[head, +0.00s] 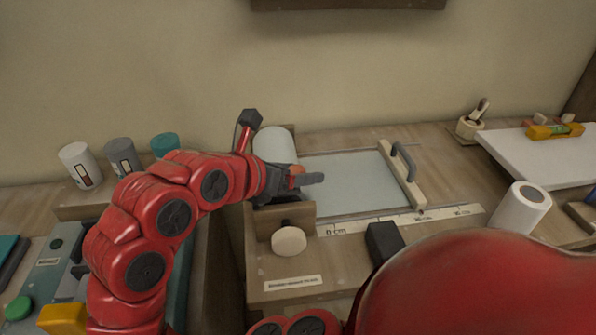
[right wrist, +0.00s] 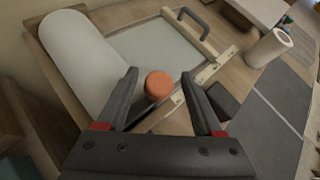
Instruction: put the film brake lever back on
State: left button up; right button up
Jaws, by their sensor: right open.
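A short round orange knob (right wrist: 158,85) shows in the right wrist view between the two fingers of my right gripper (right wrist: 161,75), with a gap to each finger. The fingers are apart. In the head view the same orange knob (head: 297,169) shows partly behind my right gripper (head: 306,178), which is over the front end of the white film roll (head: 273,144). I cannot tell whether the knob belongs to the brake lever; no lever shaft shows below it. A cream disc (head: 289,240) on a dark stem is at the wooden holder's front. My left gripper is not in view.
A framed sheet with a grey-handled wooden bar (head: 398,172) lies right of the roll. A dark block (head: 384,241) and a white paper roll (head: 521,209) stand near the ruler (head: 400,220). Several jars (head: 122,157) stand at left. My red arm covers the lower right.

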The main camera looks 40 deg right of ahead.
jog(key=p+v, duration=0.6)
jog(key=v, duration=1.1)
jog(key=shift+a, duration=0.2)
